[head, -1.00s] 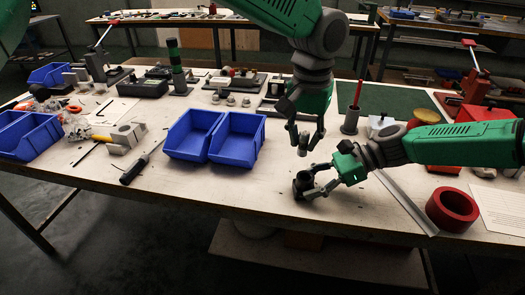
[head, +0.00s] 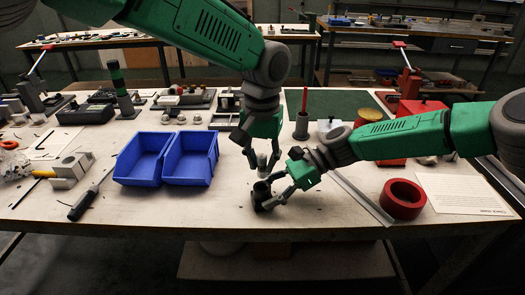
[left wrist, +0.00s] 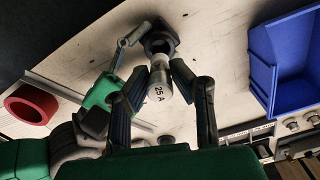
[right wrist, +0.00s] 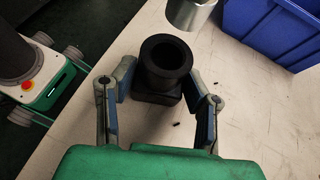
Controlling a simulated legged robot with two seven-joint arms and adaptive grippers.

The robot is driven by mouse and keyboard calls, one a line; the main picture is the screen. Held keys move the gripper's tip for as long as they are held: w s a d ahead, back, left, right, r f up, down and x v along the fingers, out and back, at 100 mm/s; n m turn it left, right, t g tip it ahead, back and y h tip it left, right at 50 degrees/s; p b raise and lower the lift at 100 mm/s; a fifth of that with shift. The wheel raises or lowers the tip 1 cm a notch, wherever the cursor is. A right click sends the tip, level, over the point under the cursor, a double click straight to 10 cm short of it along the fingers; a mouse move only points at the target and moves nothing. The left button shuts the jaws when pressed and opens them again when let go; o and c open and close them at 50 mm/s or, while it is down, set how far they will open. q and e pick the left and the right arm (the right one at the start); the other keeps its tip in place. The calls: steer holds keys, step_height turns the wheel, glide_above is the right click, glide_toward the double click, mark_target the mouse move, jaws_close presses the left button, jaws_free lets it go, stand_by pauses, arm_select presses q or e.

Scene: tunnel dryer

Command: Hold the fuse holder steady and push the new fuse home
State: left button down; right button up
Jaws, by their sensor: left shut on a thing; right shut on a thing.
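The fuse holder (head: 261,196) is a short black cup with a round open mouth, upright near the table's front edge. In the right wrist view the holder (right wrist: 164,72) has a square base and an empty mouth. My right gripper (head: 272,192) is shut on it from the right. My left gripper (head: 262,164) is shut on the fuse (head: 262,159), pointing down above the holder. In the left wrist view the fuse (left wrist: 160,82) is a silver and grey cylinder marked "25 A". In the right wrist view the fuse's end (right wrist: 190,12) is apart from the mouth.
Two blue bins (head: 190,158) stand left of the grippers. A red tape roll (head: 402,199), a metal strip (head: 362,201) and a paper sheet (head: 462,194) lie to the right. A dark-handled screwdriver (head: 83,205) lies far left. The table front beside the holder is mostly clear.

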mark_target(262, 177)
arm_select(q)
steer(key=shift+f, duration=1.1)
steer(key=shift+f, duration=1.75)
stand_by(0.7)
steer(key=c, duration=1.3)
jaws_free()
step_height(262, 177, up, 12)
steer(key=shift+f, duration=0.1)
